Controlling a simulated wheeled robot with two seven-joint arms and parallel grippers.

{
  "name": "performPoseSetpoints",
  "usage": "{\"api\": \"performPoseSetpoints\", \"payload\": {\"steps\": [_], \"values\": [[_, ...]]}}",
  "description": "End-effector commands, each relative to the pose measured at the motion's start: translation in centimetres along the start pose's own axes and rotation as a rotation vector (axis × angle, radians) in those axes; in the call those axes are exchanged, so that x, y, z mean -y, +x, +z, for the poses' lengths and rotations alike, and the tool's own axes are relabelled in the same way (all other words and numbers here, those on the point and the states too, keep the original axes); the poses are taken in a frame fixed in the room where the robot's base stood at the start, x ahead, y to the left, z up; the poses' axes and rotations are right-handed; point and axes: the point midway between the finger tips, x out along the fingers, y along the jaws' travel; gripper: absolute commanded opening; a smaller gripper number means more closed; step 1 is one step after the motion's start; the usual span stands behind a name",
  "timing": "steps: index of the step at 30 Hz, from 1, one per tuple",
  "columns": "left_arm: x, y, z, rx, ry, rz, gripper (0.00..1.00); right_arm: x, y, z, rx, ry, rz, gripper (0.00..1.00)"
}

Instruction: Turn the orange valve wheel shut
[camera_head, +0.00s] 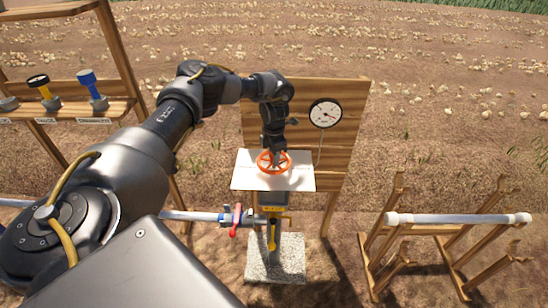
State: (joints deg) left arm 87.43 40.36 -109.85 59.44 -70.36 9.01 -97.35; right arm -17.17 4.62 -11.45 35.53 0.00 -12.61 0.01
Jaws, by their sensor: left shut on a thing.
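The orange valve wheel (262,167) lies level above a white plate (302,181) in front of a wooden board. My left gripper (274,157) points down onto the wheel from above and is shut on it, near its middle. The fingertips are partly hidden by the gripper's own body, so exactly which part of the wheel they hold is hard to tell. My right gripper is not in view.
A round white gauge (325,113) is on the wooden board (349,135). A red-handled valve (235,219) sits on the pipe at lower left. A wooden rack with a white pipe (460,218) stands right. A shelf (60,109) holds tools at left.

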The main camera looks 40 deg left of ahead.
Motion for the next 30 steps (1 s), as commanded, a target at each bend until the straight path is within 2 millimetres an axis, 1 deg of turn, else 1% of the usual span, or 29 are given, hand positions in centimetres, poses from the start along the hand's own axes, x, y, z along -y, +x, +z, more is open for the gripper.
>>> {"api": "performPoseSetpoints", "payload": {"steps": [9,18,24,30], "values": [[-0.03,-0.07,0.16,0.005,0.295,0.002,0.05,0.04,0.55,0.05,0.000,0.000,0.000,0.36],[0.02,-0.12,0.18,0.006,0.529,0.001,0.05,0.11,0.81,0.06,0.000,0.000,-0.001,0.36],[0.04,-0.12,0.18,0.006,0.631,0.001,0.05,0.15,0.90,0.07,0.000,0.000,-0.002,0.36],[0.05,-0.13,0.18,0.006,0.686,0.001,0.05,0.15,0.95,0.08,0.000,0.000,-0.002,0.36]]}}
